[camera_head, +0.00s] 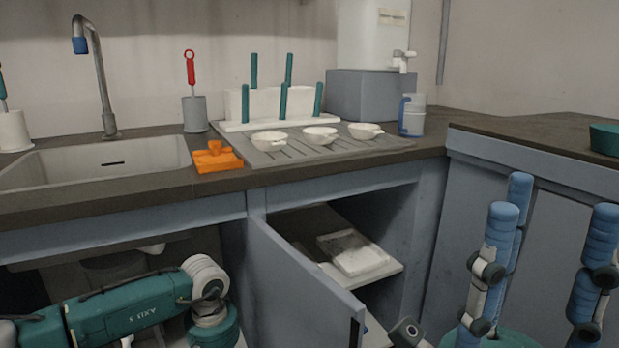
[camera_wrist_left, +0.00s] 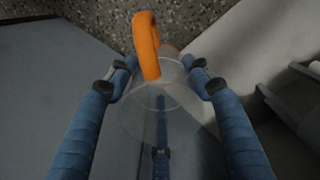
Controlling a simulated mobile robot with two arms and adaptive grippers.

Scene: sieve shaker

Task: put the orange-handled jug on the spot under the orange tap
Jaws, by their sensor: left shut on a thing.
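The orange-handled jug (camera_wrist_left: 165,110) is clear, see-through plastic. It shows only in the left wrist view, with its orange handle (camera_wrist_left: 146,45) toward the top of the picture. My left gripper (camera_wrist_left: 160,76) has its blue fingers on both sides of the jug and is shut on it. In the head view only my left arm shows at the lower left; its gripper and the jug are out of sight. My right gripper (camera_head: 548,205) is at the lower right, fingers pointing up and spread apart, with nothing between them. No orange tap or spot under it is visible.
A cabinet door (camera_head: 300,283) stands open below the counter. The counter holds a sink (camera_head: 98,165), an orange block (camera_head: 217,158), a drainer (camera_head: 300,147) with white bowls, and a blue-handled jug (camera_head: 412,115) below a white tap (camera_head: 402,60). A teal bowl (camera_head: 605,139) sits right.

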